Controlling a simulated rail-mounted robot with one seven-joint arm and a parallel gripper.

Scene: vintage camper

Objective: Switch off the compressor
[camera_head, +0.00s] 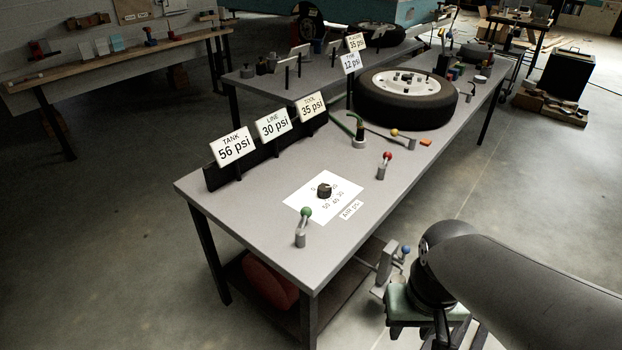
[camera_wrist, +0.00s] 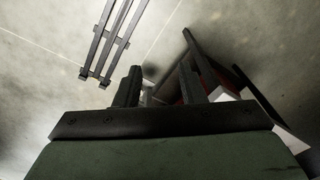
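A red rounded tank (camera_head: 268,280), apparently the compressor, sits on the shelf below the near bench. A grey bracket with a blue-knobbed lever (camera_head: 405,250) sticks out past the bench's front edge. The readout sign (camera_head: 235,146) says TANK 56 psi; signs beside it say LINE 30 psi and TOOL 35 psi. My gripper's green body (camera_head: 418,303) is low in front of the bench, just below and right of the blue lever. In the wrist view, the fingers of my gripper (camera_wrist: 161,82) are apart with a gap between them, and nothing is clearly held.
The grey bench top (camera_head: 235,205) carries a green-knobbed lever (camera_head: 303,228), a black dial (camera_head: 324,191), a red-knobbed lever (camera_head: 385,165), a yellow-knobbed lever (camera_head: 394,133) and a tyre (camera_head: 405,97). Bench legs are close to my arm. The floor at left is clear.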

